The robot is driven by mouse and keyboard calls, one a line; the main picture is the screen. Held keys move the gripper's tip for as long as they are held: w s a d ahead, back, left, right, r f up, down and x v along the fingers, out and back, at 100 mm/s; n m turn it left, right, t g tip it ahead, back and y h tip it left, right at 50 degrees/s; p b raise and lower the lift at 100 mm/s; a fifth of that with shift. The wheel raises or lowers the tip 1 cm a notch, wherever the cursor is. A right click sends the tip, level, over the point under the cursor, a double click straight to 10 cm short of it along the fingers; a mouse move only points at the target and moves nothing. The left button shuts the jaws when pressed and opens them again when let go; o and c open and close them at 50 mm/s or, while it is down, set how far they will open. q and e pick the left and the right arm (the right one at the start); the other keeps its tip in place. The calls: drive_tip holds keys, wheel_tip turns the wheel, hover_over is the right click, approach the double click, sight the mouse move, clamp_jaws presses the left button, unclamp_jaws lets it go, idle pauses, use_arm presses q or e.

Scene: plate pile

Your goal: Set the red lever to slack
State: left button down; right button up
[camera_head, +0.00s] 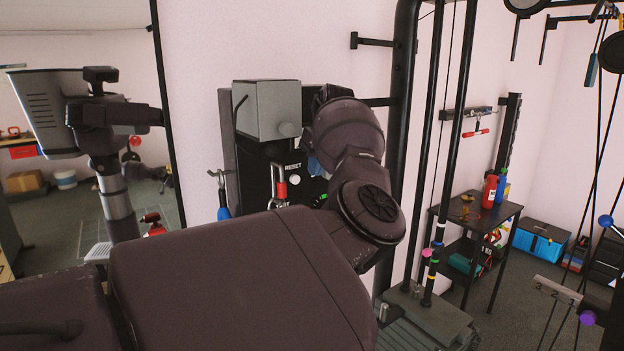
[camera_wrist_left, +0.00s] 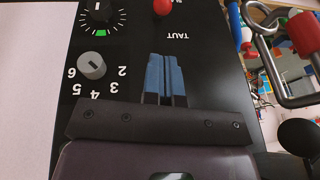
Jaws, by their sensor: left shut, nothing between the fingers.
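The red lever shows only as a red rounded knob (camera_wrist_left: 162,7) at the top edge of the left wrist view. It sits beside partly cut-off lettering, with the word TAUT printed below it in the picture. The rest of the lever is out of frame, so its setting cannot be told. My left gripper (camera_wrist_left: 166,76) is shut and empty, its blue fingers over the black panel (camera_wrist_left: 215,75), apart from the knob in the picture. In the head view my left arm covers much of the panel (camera_head: 256,172) and the lever is hidden.
The panel also carries a black dial (camera_wrist_left: 97,14) and a grey numbered knob (camera_wrist_left: 92,65). A red-sleeved metal clip (camera_head: 281,186) hangs by the panel. A grey box (camera_head: 267,110) juts out above. Black rack posts (camera_head: 402,120) stand to the right.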

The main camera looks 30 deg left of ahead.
use_arm(q)
drive_tip(key=p+x, duration=0.1)
drive_tip(key=x, duration=0.7)
drive_tip(key=shift+f, duration=0.15)
drive_tip(key=shift+a+f, duration=0.15)
drive_tip(key=shift+f, duration=0.2)
use_arm(e)
drive_tip(key=shift+s+r, duration=0.15)
drive_tip(key=shift+s, duration=0.15)
drive_tip(key=shift+r, duration=0.1)
use_arm(q)
drive_tip(key=shift+a+f, duration=0.1)
use_arm(e)
drive_tip(key=shift+d, duration=0.2)
